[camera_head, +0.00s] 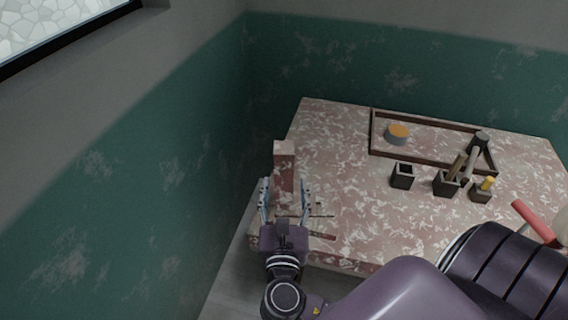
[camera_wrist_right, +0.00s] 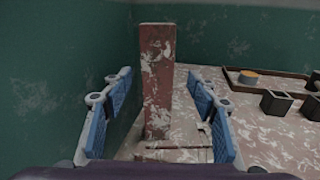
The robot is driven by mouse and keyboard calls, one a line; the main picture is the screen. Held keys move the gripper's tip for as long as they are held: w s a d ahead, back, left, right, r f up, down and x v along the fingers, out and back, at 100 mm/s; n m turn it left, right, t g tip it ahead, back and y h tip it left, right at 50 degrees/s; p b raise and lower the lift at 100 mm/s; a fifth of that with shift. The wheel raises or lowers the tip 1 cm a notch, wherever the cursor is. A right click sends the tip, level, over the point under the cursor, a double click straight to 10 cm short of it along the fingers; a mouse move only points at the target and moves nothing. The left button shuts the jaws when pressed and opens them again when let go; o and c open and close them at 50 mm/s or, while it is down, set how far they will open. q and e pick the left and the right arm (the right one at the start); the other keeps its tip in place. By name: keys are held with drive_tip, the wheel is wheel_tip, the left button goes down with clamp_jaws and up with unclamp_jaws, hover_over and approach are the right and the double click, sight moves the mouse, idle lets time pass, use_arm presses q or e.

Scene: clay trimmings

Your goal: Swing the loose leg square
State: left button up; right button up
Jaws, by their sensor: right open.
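An upright reddish post with pale flecks (camera_head: 284,150), which looks like the leg, stands at the table's left end. In the wrist view the post (camera_wrist_right: 157,60) rises nearly straight up, with its foot low between the fingers. I cannot tell how the post is joined to anything. My right gripper (camera_head: 285,186) is open, its blue-padded fingers on either side of the post's lower part in the head view. In the wrist view a gap shows between each finger and the post. My left gripper is not in view.
The mottled table (camera_head: 345,190) has a dark-edged tray (camera_head: 420,158) at the back, holding an orange-topped round tin (camera_head: 397,133). Small dark pots (camera_head: 402,177) stand to the right, some with tools. Thin dark strips lie by the gripper. A green wall (camera_head: 150,150) is close on the left.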

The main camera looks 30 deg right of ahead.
sight(284, 172)
drive_tip(key=shift+w+r+n, duration=0.2)
drive_tip(key=shift+r+n, duration=0.1)
drive_tip(key=shift+w+d, duration=0.15)
drive_tip(key=shift+w, duration=0.15)
drive_tip(key=p+x, duration=0.1)
drive_tip(key=x, duration=0.5)
drive_tip(key=shift+w+d, duration=0.25)
drive_tip(key=shift+w, duration=0.05)
drive_tip(key=shift+c, duration=0.7)
clamp_jaws()
